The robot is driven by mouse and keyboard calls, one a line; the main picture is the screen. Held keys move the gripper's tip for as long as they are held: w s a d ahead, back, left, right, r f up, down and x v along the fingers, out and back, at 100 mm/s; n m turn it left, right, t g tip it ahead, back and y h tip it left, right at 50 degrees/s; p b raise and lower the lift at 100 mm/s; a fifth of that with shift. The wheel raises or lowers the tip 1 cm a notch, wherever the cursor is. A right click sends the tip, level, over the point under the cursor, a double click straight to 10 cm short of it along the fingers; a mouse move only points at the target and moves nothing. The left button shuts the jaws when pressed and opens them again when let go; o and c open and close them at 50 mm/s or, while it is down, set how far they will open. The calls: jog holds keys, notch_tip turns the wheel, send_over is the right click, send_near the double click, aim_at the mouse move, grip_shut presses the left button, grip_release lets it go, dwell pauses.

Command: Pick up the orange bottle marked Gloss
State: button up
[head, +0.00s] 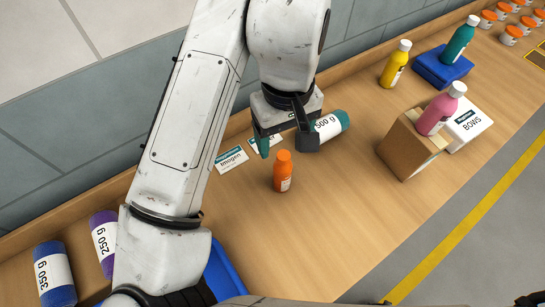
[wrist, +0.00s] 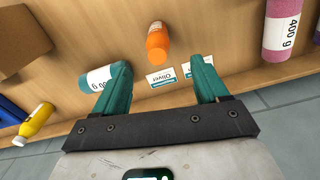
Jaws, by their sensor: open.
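An orange bottle (head: 283,171) with an orange cap stands upright on the wooden counter in the head view. Its label is only partly seen and I cannot read the name. In the wrist view the orange bottle (wrist: 158,42) is beyond the fingertips, roughly midway between them. My gripper (head: 285,146), with teal fingers, is above and behind the bottle in the head view. In the wrist view my gripper (wrist: 162,82) is open and empty, apart from the bottle.
A teal-capped 500 g cylinder (head: 331,125) lies close beside my gripper. Name cards (head: 231,159) lie behind the bottle. A cardboard box (head: 405,150), pink bottle (head: 440,110) and yellow bottle (head: 396,64) stand to the right. The counter front of the orange bottle is clear.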

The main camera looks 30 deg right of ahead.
aim_at(283, 162)
notch_tip(283, 162, down, 5)
jog(key=shift+w+r, duration=0.1)
jog(key=shift+r, duration=0.1)
jog(key=shift+w+d+f+p, duration=0.1)
jog(key=shift+f+p, duration=0.15)
jog(key=shift+f, duration=0.7)
jog(key=shift+s+d+f+p, duration=0.1)
jog(key=shift+f+p, duration=0.1)
jog(key=shift+f, duration=0.8)
jog(key=shift+w+d+f+p, duration=0.1)
jog(key=shift+f+p, duration=0.15)
jog(key=shift+f, duration=0.7)
jog(key=shift+c, duration=0.2)
grip_shut()
